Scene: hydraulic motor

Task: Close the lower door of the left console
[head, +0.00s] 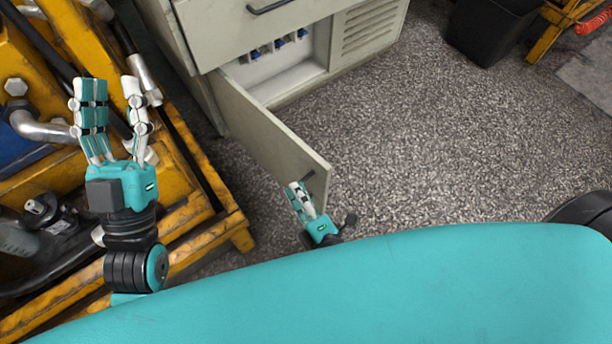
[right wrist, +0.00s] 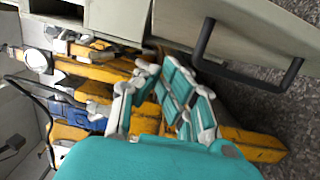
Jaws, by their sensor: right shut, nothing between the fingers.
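The left console (head: 215,35) is a pale grey cabinet at the top of the head view. Its lower door (head: 265,130) stands swung wide open, its free edge towards me. My right gripper (head: 300,190) is shut and empty beside the door's free end; whether it touches the door is unclear. In the right wrist view the door (right wrist: 285,30) with its black handle (right wrist: 245,75) is at the upper right, beside the gripper's fingers (right wrist: 165,75). My left gripper (head: 110,90) is open and empty, left of the door and over the yellow frame.
A yellow metal frame with pipes (head: 190,160) fills the left side, close to the door. Blue fittings (head: 275,48) show inside the open compartment. A black bin (head: 490,30) stands at the upper right. The speckled floor (head: 430,140) right of the door is clear.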

